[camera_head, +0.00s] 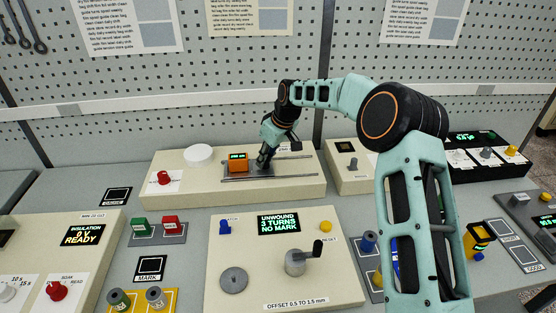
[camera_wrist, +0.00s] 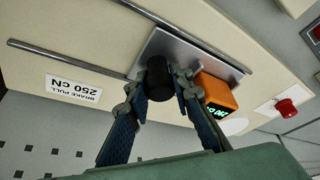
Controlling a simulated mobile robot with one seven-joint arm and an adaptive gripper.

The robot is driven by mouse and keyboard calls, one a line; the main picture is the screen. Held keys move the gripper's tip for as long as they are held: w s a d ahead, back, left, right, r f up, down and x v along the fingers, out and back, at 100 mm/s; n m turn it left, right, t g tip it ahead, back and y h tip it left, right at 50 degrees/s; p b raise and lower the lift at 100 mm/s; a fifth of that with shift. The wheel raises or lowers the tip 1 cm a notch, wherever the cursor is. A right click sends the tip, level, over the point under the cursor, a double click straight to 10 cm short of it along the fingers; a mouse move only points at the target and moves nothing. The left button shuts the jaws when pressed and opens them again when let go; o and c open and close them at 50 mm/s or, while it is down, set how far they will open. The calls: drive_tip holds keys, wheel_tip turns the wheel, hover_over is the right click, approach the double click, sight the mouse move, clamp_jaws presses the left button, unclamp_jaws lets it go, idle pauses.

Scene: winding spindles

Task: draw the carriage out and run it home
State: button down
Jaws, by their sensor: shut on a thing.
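The carriage is a grey metal plate (camera_wrist: 192,50) riding on two parallel dark rails (camera_wrist: 65,62), and it bears a black round knob (camera_wrist: 157,70) and an orange box (camera_wrist: 216,92) with a small green readout. In the head view the orange box (camera_head: 238,163) is near the left end of the rails (camera_head: 285,174) on a long cream block. My gripper (camera_head: 262,160) reaches down from above, just right of the orange box. In the wrist view its fingers (camera_wrist: 159,92) are closed on either side of the black knob. The knob's lower part is partly hidden.
A red knob (camera_head: 164,177) and a white disc (camera_head: 199,154) are left of the rails. In front, a cream panel has a crank (camera_head: 298,260) and a screen (camera_head: 279,223) reading "UNWOUND 3 TURNS NO MARK". The rails right of my gripper look clear.

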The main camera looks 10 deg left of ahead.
drive_tip(key=shift+s+a+r, duration=0.1)
drive_tip(key=shift+a, duration=0.15)
drive_tip(key=c, duration=2)
unclamp_jaws()
drive_tip(key=shift+a, duration=0.1)
drive_tip(key=shift+o, duration=0.2)
drive_tip(key=shift+d+r, duration=0.25)
drive_tip(key=v, duration=1.1)
drive_tip(key=shift+d+r, duration=0.1)
drive_tip(key=shift+r, duration=0.05)
